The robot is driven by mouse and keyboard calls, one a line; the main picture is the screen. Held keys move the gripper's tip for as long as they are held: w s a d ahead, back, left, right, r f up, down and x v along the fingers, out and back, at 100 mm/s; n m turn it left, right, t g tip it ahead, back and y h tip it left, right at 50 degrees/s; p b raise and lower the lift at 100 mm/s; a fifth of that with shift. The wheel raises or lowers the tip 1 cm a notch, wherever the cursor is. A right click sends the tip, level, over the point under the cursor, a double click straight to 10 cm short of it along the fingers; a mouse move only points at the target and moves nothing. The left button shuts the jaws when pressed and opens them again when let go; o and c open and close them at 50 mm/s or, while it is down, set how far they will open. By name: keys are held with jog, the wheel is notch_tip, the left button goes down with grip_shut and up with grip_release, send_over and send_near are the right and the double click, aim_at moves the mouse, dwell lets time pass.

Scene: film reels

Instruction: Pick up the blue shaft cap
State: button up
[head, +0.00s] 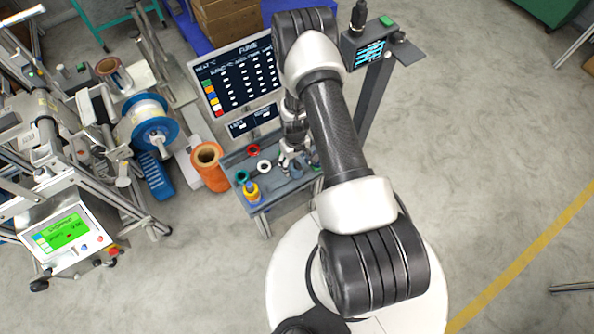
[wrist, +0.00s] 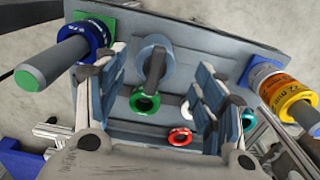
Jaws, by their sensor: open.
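A blue-grey round piece (wrist: 169,62) with a darker grey post rising from it lies between my fingers in the wrist view. It looks like the blue shaft cap, but I cannot be certain. My gripper (wrist: 162,72) is open, with one finger on each side of it and a gap to both. A brighter blue collar (wrist: 96,36) sits around a grey shaft with a green end, outside the left finger. In the head view my gripper (head: 290,157) is over the small grey table, and the arm hides part of the table.
Green (wrist: 145,99), white (wrist: 186,110) and red (wrist: 180,138) rings lie on the table near my fingers. A yellow-and-orange collared shaft (wrist: 285,91) stands at the right. In the head view an orange roll (head: 211,175) and a screen (head: 240,77) stand beside the table (head: 285,194).

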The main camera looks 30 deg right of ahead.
aim_at(297, 169)
jog(key=shift+d+f+b, duration=0.15)
jog(key=shift+f+b, duration=0.45)
jog(key=shift+f, duration=0.8)
jog(key=shift+d+f+b, duration=0.15)
jog(key=shift+f+b, duration=0.4)
jog(key=shift+f, duration=0.8)
jog(key=shift+c, duration=0.3)
jog(key=shift+r, duration=0.1)
jog(key=c, duration=1.3)
